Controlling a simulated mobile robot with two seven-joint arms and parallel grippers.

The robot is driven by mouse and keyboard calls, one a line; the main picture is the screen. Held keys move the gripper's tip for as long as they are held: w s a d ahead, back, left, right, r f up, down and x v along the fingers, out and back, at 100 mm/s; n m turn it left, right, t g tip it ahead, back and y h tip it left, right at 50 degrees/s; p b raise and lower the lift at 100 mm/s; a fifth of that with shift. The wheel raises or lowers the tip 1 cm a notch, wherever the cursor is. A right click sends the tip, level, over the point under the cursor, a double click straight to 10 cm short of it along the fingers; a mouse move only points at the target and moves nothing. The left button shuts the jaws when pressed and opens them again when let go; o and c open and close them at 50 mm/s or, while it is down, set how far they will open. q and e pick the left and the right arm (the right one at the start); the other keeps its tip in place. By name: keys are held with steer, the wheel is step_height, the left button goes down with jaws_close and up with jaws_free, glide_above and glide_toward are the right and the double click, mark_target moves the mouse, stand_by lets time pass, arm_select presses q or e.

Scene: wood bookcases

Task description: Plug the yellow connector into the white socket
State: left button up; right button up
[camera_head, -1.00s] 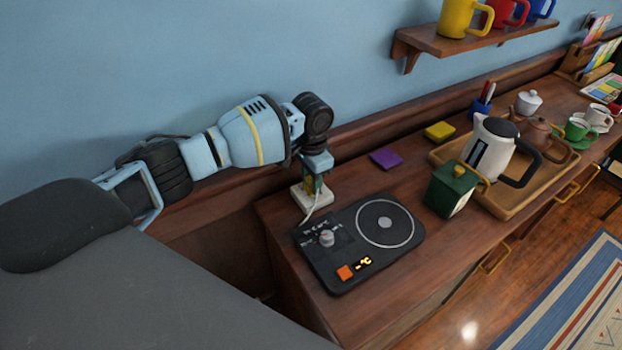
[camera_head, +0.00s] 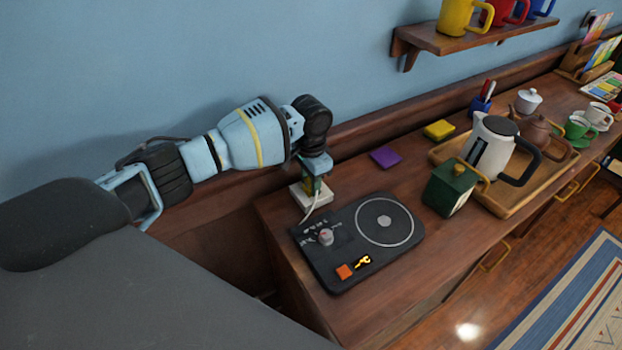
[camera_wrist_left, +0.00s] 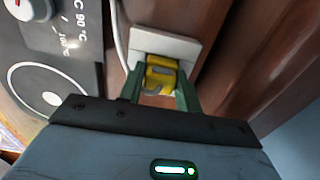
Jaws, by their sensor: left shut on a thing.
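The yellow connector (camera_wrist_left: 161,77) is between the green fingers of my left gripper (camera_wrist_left: 159,95) in the left wrist view, and the fingers are shut on it. In the head view my left gripper (camera_head: 313,185) points down at the white socket (camera_head: 305,197) on the left end of the wooden counter. In the wrist view the connector is at the white socket (camera_wrist_left: 181,48) and covers its middle. I cannot tell how deep it sits. A white cord (camera_head: 310,212) runs beside the socket. My right gripper is not in view.
A black hot plate (camera_head: 336,262) with a knob lies just in front of the socket. Behind the socket is the blue wall. To the right are a purple pad (camera_head: 385,157), a green canister (camera_head: 447,190) and a kettle (camera_head: 488,148) on a wooden tray (camera_head: 508,208).

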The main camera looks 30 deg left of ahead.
arm_select(q)
steer(key=shift+f, duration=0.2)
steer(key=o, duration=1.1)
step_height(320, 180, up, 8)
steer(key=shift+f+p, duration=0.1)
steer(key=shift+p, duration=0.2)
